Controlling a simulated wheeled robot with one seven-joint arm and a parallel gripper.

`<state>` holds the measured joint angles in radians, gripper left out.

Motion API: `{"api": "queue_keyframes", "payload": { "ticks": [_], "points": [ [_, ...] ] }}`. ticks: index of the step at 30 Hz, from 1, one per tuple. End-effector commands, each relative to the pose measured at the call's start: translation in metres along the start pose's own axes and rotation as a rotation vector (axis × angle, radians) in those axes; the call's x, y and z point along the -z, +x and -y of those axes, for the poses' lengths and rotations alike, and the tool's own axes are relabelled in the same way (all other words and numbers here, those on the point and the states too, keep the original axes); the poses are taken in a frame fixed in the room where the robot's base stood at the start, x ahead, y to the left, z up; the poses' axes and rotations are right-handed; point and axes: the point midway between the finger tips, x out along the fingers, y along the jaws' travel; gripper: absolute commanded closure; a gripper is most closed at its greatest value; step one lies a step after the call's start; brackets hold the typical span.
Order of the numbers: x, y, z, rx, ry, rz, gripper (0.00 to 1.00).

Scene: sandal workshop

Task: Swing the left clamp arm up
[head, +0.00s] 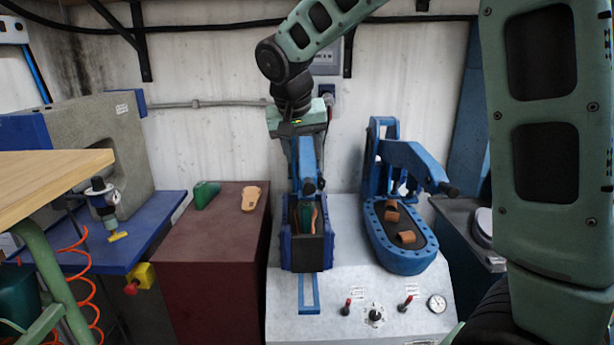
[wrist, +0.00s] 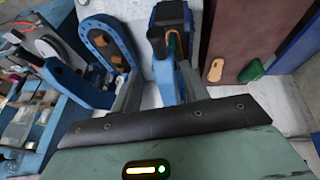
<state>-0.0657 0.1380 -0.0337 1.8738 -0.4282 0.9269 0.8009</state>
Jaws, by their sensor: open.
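The left clamp arm (head: 307,157) is a blue bar with a dark knob end, lowered above the left station (head: 306,258), a dark-blue box-like holder with a sandal (head: 319,222) in it. My gripper (head: 297,165) is over the rear of this arm, its fingers pointing down and partly hidden by the arm. In the wrist view my gripper (wrist: 160,72) is open, with its two grey fingers apart. The blue left clamp arm (wrist: 163,78) shows in the gap between them. I cannot tell whether either finger touches it.
The right clamp arm (head: 415,165) reaches over the right station (head: 400,262), which holds brown straps. Levers and a gauge (head: 437,303) line the machine's front. A maroon cabinet (head: 215,245) stands left, bearing a green piece (head: 205,193) and a tan sole (head: 251,198).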

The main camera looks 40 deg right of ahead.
Motion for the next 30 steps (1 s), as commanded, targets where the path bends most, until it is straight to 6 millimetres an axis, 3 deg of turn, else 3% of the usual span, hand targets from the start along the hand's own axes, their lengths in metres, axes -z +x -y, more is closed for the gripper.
{"api": "queue_keyframes", "payload": {
  "ticks": [6,12,18,26,27,30],
  "points": [
    [0.0,0.045,-0.001,-0.003,0.0,0.004,0.55],
    [0.0,0.075,-0.001,-0.002,0.001,0.002,0.55],
    [0.0,0.089,0.0,0.0,-0.001,0.0,0.55],
    [0.0,0.09,0.0,0.0,-0.001,0.0,0.55],
    [0.0,0.09,0.0,0.0,-0.001,0.0,0.58],
    [0.0,0.09,0.0,0.0,-0.001,0.0,0.85]
  ]
}}
